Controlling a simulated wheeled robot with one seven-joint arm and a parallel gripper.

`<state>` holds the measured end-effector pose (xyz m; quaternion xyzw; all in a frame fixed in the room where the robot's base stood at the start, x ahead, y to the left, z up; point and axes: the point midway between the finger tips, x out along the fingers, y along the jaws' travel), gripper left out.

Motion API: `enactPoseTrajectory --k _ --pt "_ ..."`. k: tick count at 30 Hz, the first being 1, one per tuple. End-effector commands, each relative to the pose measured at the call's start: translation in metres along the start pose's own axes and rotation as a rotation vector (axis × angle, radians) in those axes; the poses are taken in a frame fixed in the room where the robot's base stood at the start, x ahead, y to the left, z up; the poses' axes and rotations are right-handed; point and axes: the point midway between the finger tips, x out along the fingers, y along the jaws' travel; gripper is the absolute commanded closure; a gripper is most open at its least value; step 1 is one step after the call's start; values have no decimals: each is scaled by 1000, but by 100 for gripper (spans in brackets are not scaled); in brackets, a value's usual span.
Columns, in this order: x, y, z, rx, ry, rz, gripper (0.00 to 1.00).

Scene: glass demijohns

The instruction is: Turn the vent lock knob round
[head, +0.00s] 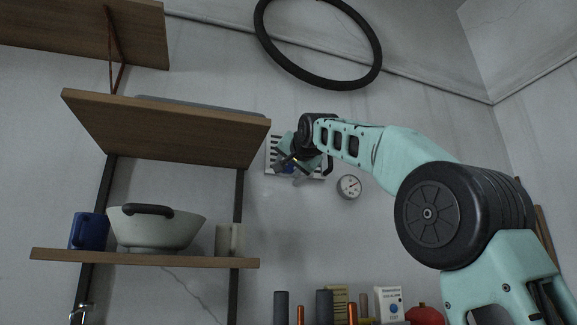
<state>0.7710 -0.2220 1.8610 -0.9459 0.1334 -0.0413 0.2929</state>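A white vent panel (271,158) with dark slats is fixed to the grey wall, right of the shelf. My gripper (292,164) is in front of it and hides much of its middle. A small patch of blue (289,170) shows beside the fingers; it may be the vent lock knob, but it is too small and covered to be sure. The fingers are small and dark here, so I cannot tell whether they touch or hold the knob, or how far apart they are.
A wooden shelf (160,130) juts out left of the vent. A lower shelf (140,258) carries a blue mug (88,232), a pale bowl (160,232) and a beige mug (229,240). A round gauge (349,186) hangs right of the vent; a black ring (374,62) hangs above.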

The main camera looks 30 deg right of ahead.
Motion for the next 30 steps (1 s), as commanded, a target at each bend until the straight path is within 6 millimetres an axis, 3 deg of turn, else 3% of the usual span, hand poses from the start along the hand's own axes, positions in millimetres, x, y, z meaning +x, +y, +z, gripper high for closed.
enactPoseTrajectory --k 11,12,13,14,23,30 --pt "0 1 0 5 0 1 80" --pt "0 1 0 5 0 1 46" --pt "0 1 0 5 0 1 38" --pt "0 1 0 5 0 1 36" --pt "-2 0 0 4 0 0 36" --pt "-34 2 3 6 2 -4 36"
